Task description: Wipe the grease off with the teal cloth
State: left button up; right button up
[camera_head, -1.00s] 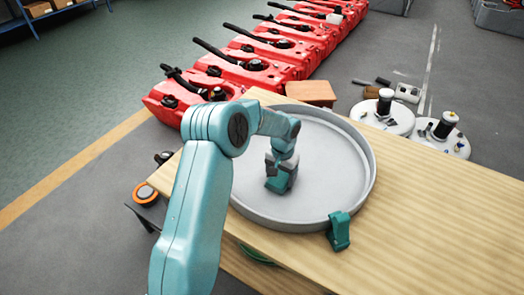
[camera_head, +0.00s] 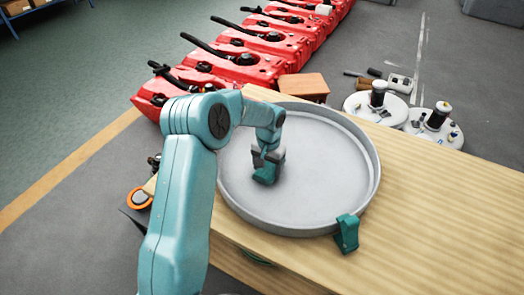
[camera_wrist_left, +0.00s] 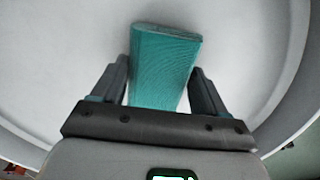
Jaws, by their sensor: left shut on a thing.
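My left gripper (camera_head: 267,160) is shut on the teal cloth (camera_head: 265,176), which is a folded block. It holds the cloth low over the left-middle of the round grey tray (camera_head: 372,182), and the cloth seems to touch the tray floor. In the left wrist view the cloth (camera_wrist_left: 165,68) sits between the two dark fingers of the gripper (camera_wrist_left: 160,85), above the pale tray floor. I cannot make out any grease on the visible tray floor; the arm and cloth hide part of it. My right gripper is not in view.
A dark green clamp-like piece (camera_head: 346,233) sits on the tray's front rim. The tray stands on a wooden table (camera_head: 450,215) with clear room at right. A brown block (camera_head: 303,86), white round lids (camera_head: 375,104) and red tanks (camera_head: 240,65) lie behind.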

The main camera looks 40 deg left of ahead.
pick_arm(q)
jog(key=r, duration=0.2)
jog(key=shift+w+d+r+p, duration=0.1)
jog(key=shift+d+r+p, duration=0.2)
jog(key=shift+d, duration=0.1)
jog(key=shift+a+r+p, duration=0.2)
jog(key=shift+r+p, duration=0.25)
jog(key=shift+r, duration=0.15)
jog(key=shift+d+r+p, duration=0.2)
jog(key=shift+r+p, duration=0.45)
jog(key=shift+r, duration=0.6)
jog(key=shift+a+r+p, duration=0.25)
jog(key=shift+r+p, duration=0.15)
jog(key=shift+r, duration=0.2)
jog(key=shift+d, duration=0.1)
